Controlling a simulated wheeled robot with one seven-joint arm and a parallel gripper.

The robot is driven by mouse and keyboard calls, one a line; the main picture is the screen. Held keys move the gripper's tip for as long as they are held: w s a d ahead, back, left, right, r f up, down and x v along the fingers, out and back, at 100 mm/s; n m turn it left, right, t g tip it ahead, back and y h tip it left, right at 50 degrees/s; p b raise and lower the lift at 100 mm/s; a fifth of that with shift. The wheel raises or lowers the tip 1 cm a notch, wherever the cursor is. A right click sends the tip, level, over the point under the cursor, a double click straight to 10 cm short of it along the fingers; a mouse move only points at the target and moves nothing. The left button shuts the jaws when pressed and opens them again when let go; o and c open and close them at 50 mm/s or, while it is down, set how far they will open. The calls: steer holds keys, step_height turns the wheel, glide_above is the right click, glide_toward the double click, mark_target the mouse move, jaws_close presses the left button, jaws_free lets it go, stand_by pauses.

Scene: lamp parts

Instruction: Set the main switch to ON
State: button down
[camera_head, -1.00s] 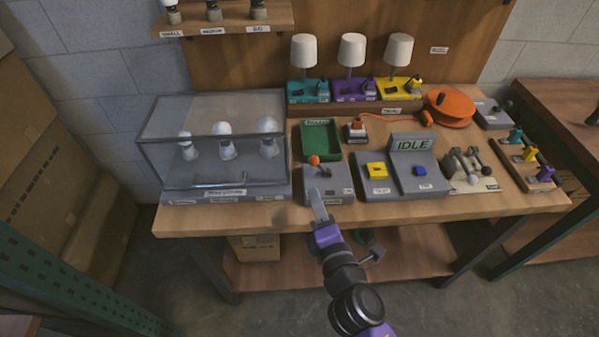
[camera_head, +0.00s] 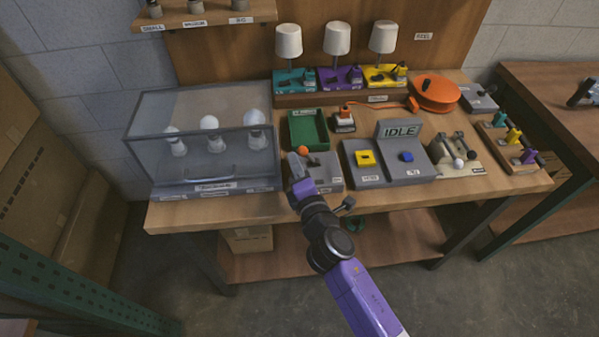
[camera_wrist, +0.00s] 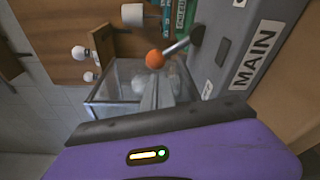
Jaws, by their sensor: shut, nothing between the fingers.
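The main switch is a grey box (camera_head: 325,180) at the front edge of the bench, with a lever that ends in an orange ball (camera_head: 303,150). In the wrist view the orange ball (camera_wrist: 155,59) sits on a metal stem (camera_wrist: 177,46), and the box carries a MAIN label (camera_wrist: 254,58). The lever leans toward the left in the head view. My gripper (camera_head: 293,163) is shut and empty, at the left side of the switch box close to the ball. In the wrist view its fingertips (camera_wrist: 157,88) are just below the ball; contact cannot be told.
A glass case (camera_head: 200,140) with bulbs stands just left of the switch. A green tray (camera_head: 308,130) lies behind it. A grey console (camera_head: 385,175) with yellow and blue buttons and an IDLE display (camera_head: 400,131) stands to the right. Lamps stand at the back.

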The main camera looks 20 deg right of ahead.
steer(key=shift+w+d, duration=0.1)
steer(key=shift+w, duration=0.4)
steer(key=shift+s+d+r+m+b, duration=0.1)
steer(key=shift+d+r+m+b, duration=0.15)
steer(key=shift+m+b, duration=0.3)
steer(key=shift+s+d+r+m, duration=0.15)
steer(key=shift+d+m, duration=0.1)
steer(key=shift+m, duration=0.2)
steer(key=m+b, duration=0.1)
steer(key=d+m+b, duration=0.1)
steer(key=d+r+m+t+b, duration=0.1)
steer(key=m, duration=0.1)
steer(key=shift+s+d+r+b, duration=0.1)
steer(key=shift+s+d+b, duration=0.1)
steer(key=shift+s+b, duration=0.15)
steer(key=m, duration=0.1)
steer(key=d+m+b, duration=0.1)
steer(key=m+b, duration=0.1)
steer(key=shift+s+d+r+t+h, duration=0.15)
steer(key=shift+s+d+t+h, duration=0.1)
steer(key=shift+d+t+h, duration=0.05)
steer(key=d+m+b, duration=0.1)
steer(key=m+b, duration=0.1)
steer(key=d+m+b, duration=0.1)
steer(key=m+b, duration=0.1)
steer(key=s+d+m+h+b, duration=0.1)
steer(key=m+b, duration=0.1)
steer(key=shift+d+t+b, duration=0.2)
steer(key=shift+t+b, duration=0.1)
steer(key=shift+b, duration=0.1)
